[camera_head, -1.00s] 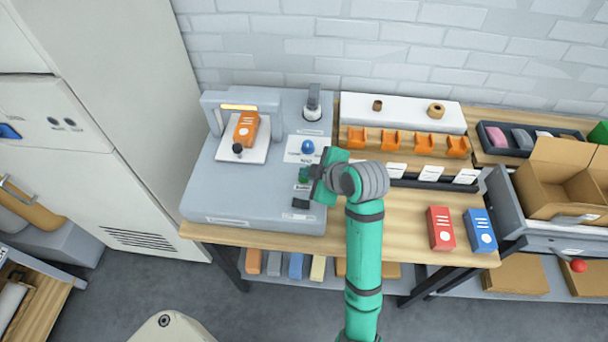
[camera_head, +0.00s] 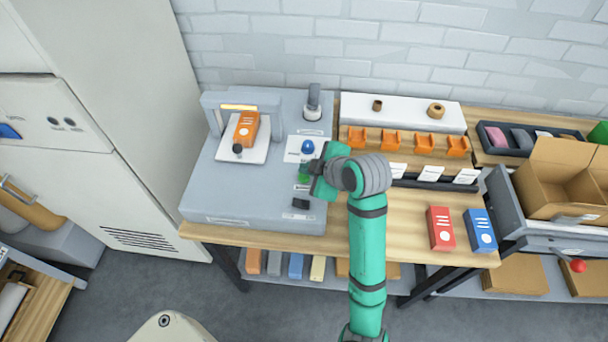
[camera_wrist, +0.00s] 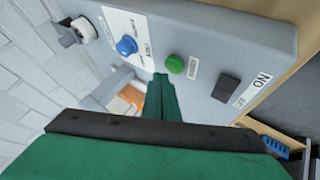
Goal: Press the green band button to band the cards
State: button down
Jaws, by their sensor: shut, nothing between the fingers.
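The green band button (camera_wrist: 175,64) sits on the grey machine's top, between a blue knob (camera_wrist: 127,45) and a black switch (camera_wrist: 226,87). In the head view the green button (camera_head: 304,176) shows just left of my gripper, partly covered by it. My gripper (camera_wrist: 161,78) is shut and empty, its fingertips close beside the green button. I cannot tell from these views whether they touch. The orange card pack (camera_head: 246,129) rests on the machine's white plate (camera_head: 229,151) under the arch (camera_head: 240,100).
The grey machine (camera_head: 240,205) stands at the bench's left. A red box (camera_head: 440,229) and a blue box (camera_head: 480,230) stand on the wooden bench to the right. Orange holders (camera_head: 424,143) line the back. An open carton (camera_head: 560,180) is at far right.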

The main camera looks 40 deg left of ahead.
aim_at(307, 179)
jog(key=shift+r, duration=2.5)
